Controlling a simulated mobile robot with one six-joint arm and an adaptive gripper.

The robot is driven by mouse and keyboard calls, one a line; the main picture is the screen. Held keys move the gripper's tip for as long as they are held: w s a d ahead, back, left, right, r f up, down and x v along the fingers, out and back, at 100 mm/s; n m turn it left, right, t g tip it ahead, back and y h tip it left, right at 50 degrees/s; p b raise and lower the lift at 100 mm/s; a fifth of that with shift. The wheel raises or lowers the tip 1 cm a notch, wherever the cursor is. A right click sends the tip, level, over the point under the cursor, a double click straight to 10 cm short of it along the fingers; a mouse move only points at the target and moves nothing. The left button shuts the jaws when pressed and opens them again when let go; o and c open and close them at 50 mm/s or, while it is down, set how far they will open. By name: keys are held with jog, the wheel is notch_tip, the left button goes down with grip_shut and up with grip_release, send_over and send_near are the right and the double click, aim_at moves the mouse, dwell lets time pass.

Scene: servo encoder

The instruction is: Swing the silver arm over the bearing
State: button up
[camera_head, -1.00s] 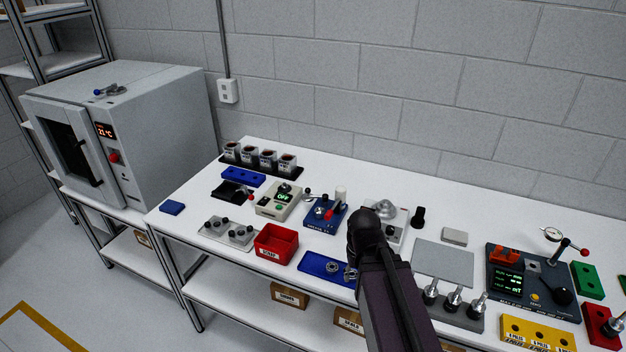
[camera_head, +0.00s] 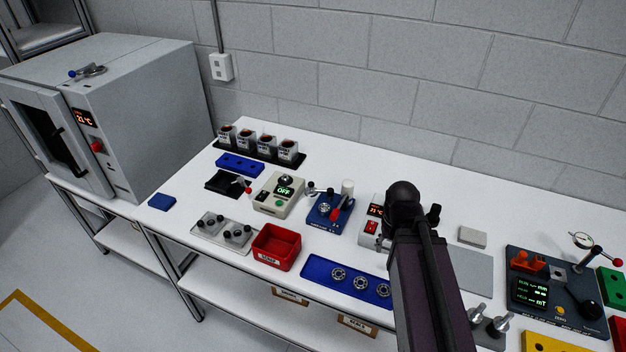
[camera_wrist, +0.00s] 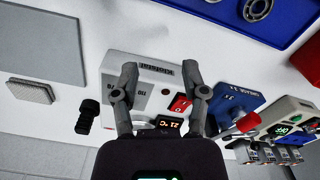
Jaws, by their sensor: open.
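A blue grease unit (camera_head: 326,212) stands mid-bench. It carries a ring-shaped part that looks like a bearing (camera_head: 325,209), a red-handled lever (camera_head: 336,214) and a white cylinder (camera_head: 347,187). A small silver arm (camera_head: 311,188) shows at its back left; its exact reach is too small to tell. The unit also shows at right in the wrist view (camera_wrist: 236,103). My gripper (camera_wrist: 160,68) is open and empty, its fingers spread over a pale heater box (camera_wrist: 148,88) beside the grease unit. In the head view my own arm hides the fingers and part of the heater.
A blue tray (camera_head: 312,263) with bearings lies at the bench front, beside a red bin (camera_head: 296,257). A beige unit (camera_head: 267,205) stands left of the grease unit. A grey mat (camera_head: 478,272) and a dark gauge unit (camera_head: 512,252) lie to the right.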

jog(key=shift+d, duration=0.1)
jog(key=shift+o, duration=0.7)
jog(key=shift+w, duration=0.1)
jog(key=w+a+r+p, duration=0.4)
jog(key=w+a, duration=0.2)
jog(key=w, duration=0.3)
jog(key=w+a+r+y+p, duration=0.1)
jog(key=w+a+r+p, duration=0.2)
jog(key=w+a, duration=0.4)
jog(key=w+a+r+n+y+p, duration=0.1)
jog(key=w+a+r+p, duration=0.3)
jog(key=w, duration=0.6)
jog(key=a+r, duration=0.1)
jog(key=a, duration=0.1)
jog(key=shift+w+a+p, duration=0.3)
jog(key=shift+p, duration=0.05)
jog(key=shift+f, duration=0.15)
jog(key=a+f+b, duration=0.1)
jog(key=f+b, duration=0.7)
jog(key=b, duration=0.1)
jog(key=a+f+b, duration=0.1)
jog(key=f+b, duration=0.3)
jog(key=f, duration=0.1)
jog(key=shift+s+a+f, duration=0.1)
jog(key=shift+a, duration=0.2)
jog(key=shift+b, duration=0.3)
